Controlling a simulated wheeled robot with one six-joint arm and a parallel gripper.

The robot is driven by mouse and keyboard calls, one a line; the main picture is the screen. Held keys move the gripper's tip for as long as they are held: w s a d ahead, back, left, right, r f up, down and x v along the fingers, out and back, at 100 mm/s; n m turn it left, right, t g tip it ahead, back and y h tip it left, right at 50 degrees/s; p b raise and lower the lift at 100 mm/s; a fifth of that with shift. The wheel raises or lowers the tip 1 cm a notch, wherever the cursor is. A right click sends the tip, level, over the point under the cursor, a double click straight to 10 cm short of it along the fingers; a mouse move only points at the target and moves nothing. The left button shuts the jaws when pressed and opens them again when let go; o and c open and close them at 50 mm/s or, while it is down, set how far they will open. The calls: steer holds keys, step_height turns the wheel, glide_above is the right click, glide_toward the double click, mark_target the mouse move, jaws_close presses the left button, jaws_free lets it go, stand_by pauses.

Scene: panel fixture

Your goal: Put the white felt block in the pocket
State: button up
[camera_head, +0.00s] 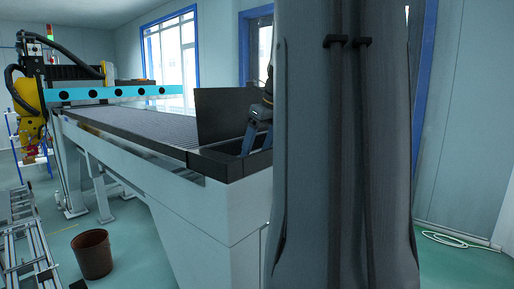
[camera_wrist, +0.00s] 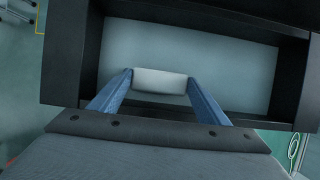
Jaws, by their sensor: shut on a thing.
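The white felt block (camera_wrist: 160,80) is held between the two blue fingers of my gripper (camera_wrist: 160,88) in the wrist view. The gripper is shut on the block's two ends. The block is over the light floor of the pocket, a recess with dark walls (camera_wrist: 88,45); whether it touches the floor I cannot tell. In the head view my gripper (camera_head: 256,132) shows in part at the dark panel fixture (camera_head: 222,162). My arm's dark column hides much there, and the block is not visible in that view.
A tall dark plate (camera_head: 222,114) stands on the long machine bed (camera_head: 140,128) beside the fixture. A blue-beamed gantry (camera_head: 125,92) spans the far end. A brown bin (camera_head: 93,254) stands on the floor at left. A pale hose (camera_head: 450,240) lies on the floor at right.

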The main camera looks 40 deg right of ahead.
steer(key=shift+f, duration=0.1)
steer(key=o, duration=1)
steer(key=shift+o, duration=0.2)
steer(key=b+v, duration=0.3)
steer(key=v, duration=0.9)
steer(key=shift+w, duration=0.1)
